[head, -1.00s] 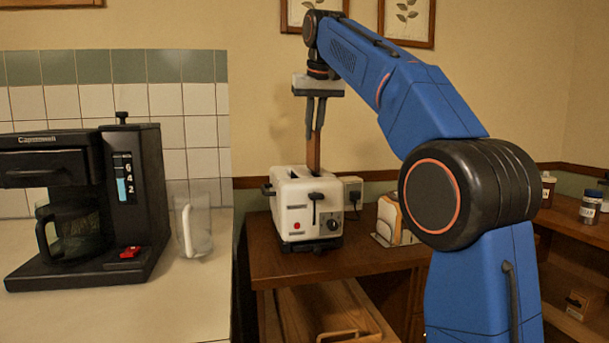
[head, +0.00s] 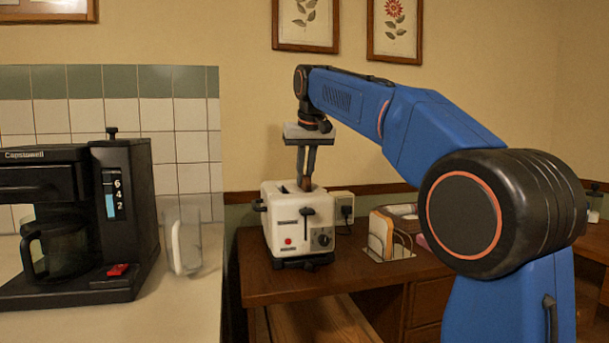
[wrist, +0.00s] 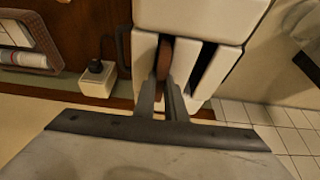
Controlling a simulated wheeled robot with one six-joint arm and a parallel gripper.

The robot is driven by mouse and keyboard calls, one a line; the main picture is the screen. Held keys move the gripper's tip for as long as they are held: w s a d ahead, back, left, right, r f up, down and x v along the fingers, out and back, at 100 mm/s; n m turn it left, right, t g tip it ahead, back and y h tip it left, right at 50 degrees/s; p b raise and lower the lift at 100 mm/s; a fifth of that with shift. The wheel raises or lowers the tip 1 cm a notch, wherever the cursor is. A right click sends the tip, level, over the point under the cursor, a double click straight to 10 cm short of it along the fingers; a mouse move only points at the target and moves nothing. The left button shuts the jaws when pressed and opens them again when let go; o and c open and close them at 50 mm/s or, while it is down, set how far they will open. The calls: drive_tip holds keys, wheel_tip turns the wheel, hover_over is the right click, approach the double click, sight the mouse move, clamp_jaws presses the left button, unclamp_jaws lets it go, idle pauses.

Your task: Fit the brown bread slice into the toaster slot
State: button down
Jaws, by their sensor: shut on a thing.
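The white toaster (head: 288,220) stands on the brown wooden counter, with its slots on top and a lever and knob on the front. My gripper (head: 305,183) points straight down just over the toaster's top, its fingers shut on the brown bread slice (head: 308,186). Only a small upper part of the slice shows above the toaster in the head view; the rest is hidden inside. In the wrist view the slice (wrist: 165,55) is in the left slot of the white toaster (wrist: 195,14), with my gripper (wrist: 165,78) at its near end. The other slot looks dark and empty.
A wall socket with a plug (head: 344,207) is right behind the toaster. A rack with bread (head: 381,236) stands to its right. A coffee maker (head: 125,215) and a clear jug (head: 183,240) stand on the pale counter at left.

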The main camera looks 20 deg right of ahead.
drive_tip(key=shift+f, duration=0.15)
drive_tip(key=c, duration=1.8)
unclamp_jaws()
drive_tip(key=v, duration=1.2)
drive_tip(key=s+f, duration=0.2)
drive_tip(key=s+d+f, duration=0.1)
drive_tip(key=s, duration=0.2)
drive_tip(key=s+d+f, duration=0.1)
drive_tip(key=s+f, duration=0.1)
drive_tip(key=shift+s+d+f, duration=0.25)
drive_tip(key=shift+s+f, duration=0.05)
drive_tip(key=shift+f, duration=0.05)
drive_tip(key=s+d+f, duration=0.1)
drive_tip(key=s+f, duration=0.9)
drive_tip(key=f, duration=0.3)
drive_tip(key=s+d+f, duration=0.2)
drive_tip(key=s+f, duration=0.8)
drive_tip(key=f, duration=0.4)
drive_tip(key=s+d+f, duration=0.1)
drive_tip(key=s+f, duration=0.9)
drive_tip(key=f, duration=0.4)
drive_tip(key=shift+s+d, duration=0.25)
